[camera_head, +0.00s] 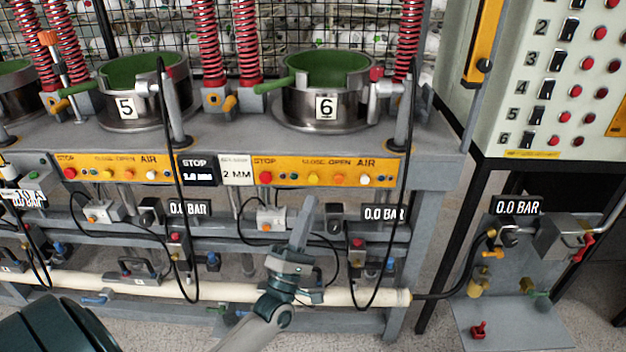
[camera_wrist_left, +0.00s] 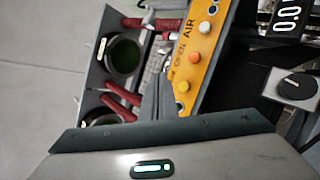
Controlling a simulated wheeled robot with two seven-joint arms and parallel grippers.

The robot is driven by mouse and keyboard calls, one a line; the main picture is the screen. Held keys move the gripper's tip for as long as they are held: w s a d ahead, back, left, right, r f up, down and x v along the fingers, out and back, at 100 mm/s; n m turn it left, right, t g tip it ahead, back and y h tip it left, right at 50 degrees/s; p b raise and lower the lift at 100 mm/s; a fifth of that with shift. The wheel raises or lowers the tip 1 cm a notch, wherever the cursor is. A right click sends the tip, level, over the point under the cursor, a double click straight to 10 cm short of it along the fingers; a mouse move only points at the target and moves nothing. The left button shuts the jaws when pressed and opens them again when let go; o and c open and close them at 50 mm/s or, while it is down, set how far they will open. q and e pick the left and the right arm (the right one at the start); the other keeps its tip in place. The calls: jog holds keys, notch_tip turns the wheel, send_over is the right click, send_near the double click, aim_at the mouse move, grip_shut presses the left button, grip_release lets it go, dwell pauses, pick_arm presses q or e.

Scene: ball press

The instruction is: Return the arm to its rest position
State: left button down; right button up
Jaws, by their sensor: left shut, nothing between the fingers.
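My left gripper (camera_head: 305,215) is shut and empty in the head view. It is in front of the press bench, below the yellow button panel of station 6 (camera_head: 325,172). Its fingers point up, and its arm comes in from the bottom of the picture. In the left wrist view the shut fingers (camera_wrist_left: 152,100) show beside the yellow panel (camera_wrist_left: 198,55) marked AIR. No gap to the panel can be judged there. My right gripper is not in view.
Press pots 5 (camera_head: 128,106) and 6 (camera_head: 327,107) stand on the grey bench with red springs behind. A pale pipe (camera_head: 350,297) and black hoses run below the panel. A switch cabinet (camera_head: 560,90) and a valve stand (camera_head: 515,305) are at the right.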

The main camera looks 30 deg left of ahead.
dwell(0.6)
